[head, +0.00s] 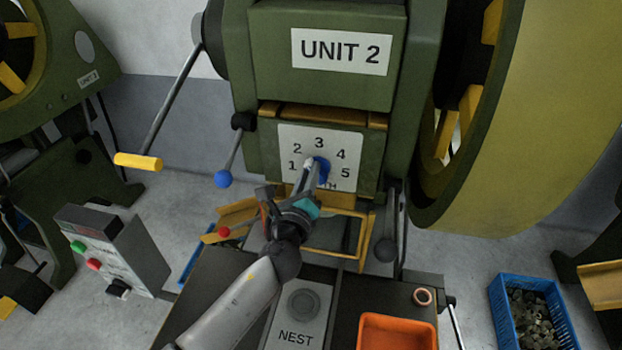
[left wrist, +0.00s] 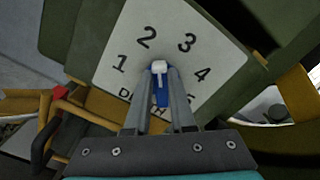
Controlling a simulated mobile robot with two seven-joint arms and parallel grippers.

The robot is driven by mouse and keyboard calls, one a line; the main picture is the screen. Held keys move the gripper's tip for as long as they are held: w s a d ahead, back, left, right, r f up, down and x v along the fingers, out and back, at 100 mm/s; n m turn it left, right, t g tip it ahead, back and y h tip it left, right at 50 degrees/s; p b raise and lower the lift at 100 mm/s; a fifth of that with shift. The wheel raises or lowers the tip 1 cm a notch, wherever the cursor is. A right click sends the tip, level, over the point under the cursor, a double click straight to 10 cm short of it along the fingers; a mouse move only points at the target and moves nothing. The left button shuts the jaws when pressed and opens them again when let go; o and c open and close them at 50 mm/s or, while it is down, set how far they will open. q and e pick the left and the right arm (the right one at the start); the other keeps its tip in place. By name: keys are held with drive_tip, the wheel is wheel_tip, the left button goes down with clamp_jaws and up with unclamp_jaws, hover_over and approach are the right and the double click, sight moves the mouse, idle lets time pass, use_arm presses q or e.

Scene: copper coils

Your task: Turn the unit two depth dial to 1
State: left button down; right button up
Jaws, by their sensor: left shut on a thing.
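The unit two depth dial (head: 323,172) is a blue knob on a white plate (head: 345,137) numbered 1 to 5, below the UNIT 2 sign (head: 341,51). My left gripper (head: 310,167) reaches up to it from below and is shut on the dial. In the left wrist view both fingers (left wrist: 160,88) close around the blue dial (left wrist: 162,97). Its white end (left wrist: 159,66) points up, nearest the 2, though the exact setting is hard to tell. The fingers hide part of the dial and of the lettering below it. My right gripper is not in view.
A blue-ball lever (head: 223,178) and a yellow-handled crank (head: 138,161) stick out left of the dial. A dark-ball lever (head: 385,249) hangs at right. A control box (head: 110,247) stands at left.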

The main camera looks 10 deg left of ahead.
use_arm(q)
drive_tip(key=n+b, duration=0.1)
drive_tip(key=n, duration=0.3)
drive_tip(key=f+n+b, duration=0.1)
drive_tip(key=n, duration=0.3)
drive_tip(key=n+b, duration=0.1)
drive_tip(key=n, duration=0.3)
drive_tip(key=shift+a+f+b, duration=0.3)
drive_tip(key=shift+f+b, duration=0.1)
drive_tip(key=c, duration=0.8)
unclamp_jaws()
drive_tip(key=shift+o, duration=0.2)
drive_tip(key=s, duration=1.5)
drive_tip(key=shift+s+b, duration=0.15)
drive_tip(key=shift+b, duration=0.25)
drive_tip(key=shift+s, duration=0.1)
